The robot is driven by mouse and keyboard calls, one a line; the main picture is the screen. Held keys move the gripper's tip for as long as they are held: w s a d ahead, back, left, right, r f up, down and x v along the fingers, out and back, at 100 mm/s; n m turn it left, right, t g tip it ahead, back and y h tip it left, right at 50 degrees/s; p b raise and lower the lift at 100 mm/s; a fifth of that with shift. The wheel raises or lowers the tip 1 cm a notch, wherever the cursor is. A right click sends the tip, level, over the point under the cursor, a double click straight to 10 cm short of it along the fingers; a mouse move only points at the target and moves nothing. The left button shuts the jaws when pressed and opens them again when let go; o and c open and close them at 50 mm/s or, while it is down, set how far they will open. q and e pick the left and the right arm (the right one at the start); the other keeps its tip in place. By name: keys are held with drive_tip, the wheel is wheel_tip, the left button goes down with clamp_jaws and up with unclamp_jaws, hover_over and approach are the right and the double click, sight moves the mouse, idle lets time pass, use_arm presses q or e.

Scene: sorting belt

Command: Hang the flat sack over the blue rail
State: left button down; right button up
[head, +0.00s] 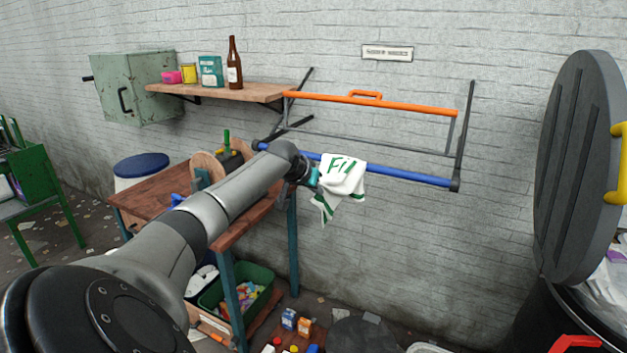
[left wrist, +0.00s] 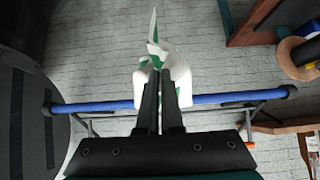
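The flat sack (head: 342,177) is white with green letters and green stripes, and a pointed corner hangs at its lower left. The blue rail (head: 408,177) runs along the wall rack, and the sack covers part of it. I cannot tell whether the sack lies over the rail or only in front of it. My left gripper (head: 312,177) is at the sack's left edge. In the left wrist view its fingers (left wrist: 163,76) are close together on the sack (left wrist: 170,62), with the blue rail (left wrist: 105,106) showing on both sides. My right gripper is not in view.
An orange rail (head: 420,106) sits above the blue one. A wooden shelf (head: 225,92) with a bottle and boxes is at left. A wooden workbench (head: 160,190) stands below my left arm. A dark bin with a raised lid (head: 575,170) is at right.

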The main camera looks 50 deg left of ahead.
use_arm(q)
wheel_tip(320, 180, down, 8)
drive_tip(key=w+a+b, duration=0.1)
drive_tip(key=w+b, duration=0.1)
drive_tip(key=b, duration=0.3)
drive_tip(key=shift+w+b, duration=0.35)
drive_tip(key=shift+w, duration=0.05)
drive_tip(key=c, duration=1.5)
unclamp_jaws()
drive_tip(key=shift+a, duration=0.1)
drive_tip(key=shift+c, duration=0.2)
drive_tip(key=o, duration=1.5)
drive_tip(key=shift+o, duration=0.2)
